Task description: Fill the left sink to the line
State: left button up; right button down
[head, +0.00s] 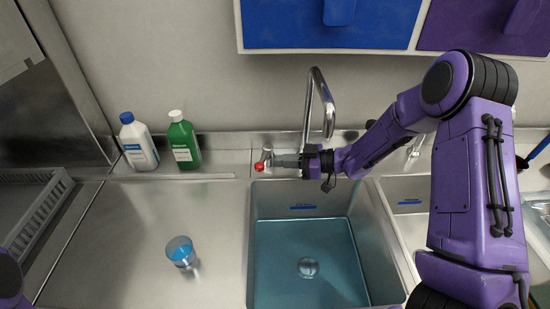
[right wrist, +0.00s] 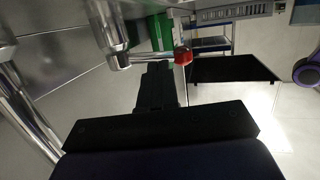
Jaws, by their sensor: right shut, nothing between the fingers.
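The left sink (head: 257,215) holds bluish water (head: 290,245), with a round drain (head: 308,267) visible through it. A blue line (head: 303,207) is on its back wall, a little above where the water's edge appears. A chrome tap (head: 311,100) arches over the back; I see no stream from its spout (right wrist: 118,60). A small lever with a red end (head: 259,166) stands behind the sink's left corner. My right gripper (head: 277,161) is shut and empty, its tips close to the lever; the red end (right wrist: 182,56) is just beyond the fingers (right wrist: 156,72). I cannot tell whether they touch.
White (head: 138,143) and green (head: 184,141) bottles stand on the back ledge. A glass with blue contents (head: 181,251) stands on the left drainboard (head: 130,230). A right sink (head: 405,188) is partly behind my right arm. Blue and purple cupboards (head: 390,25) hang above.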

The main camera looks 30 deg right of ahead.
aim_at(264, 157)
jog(key=shift+x, duration=1.2)
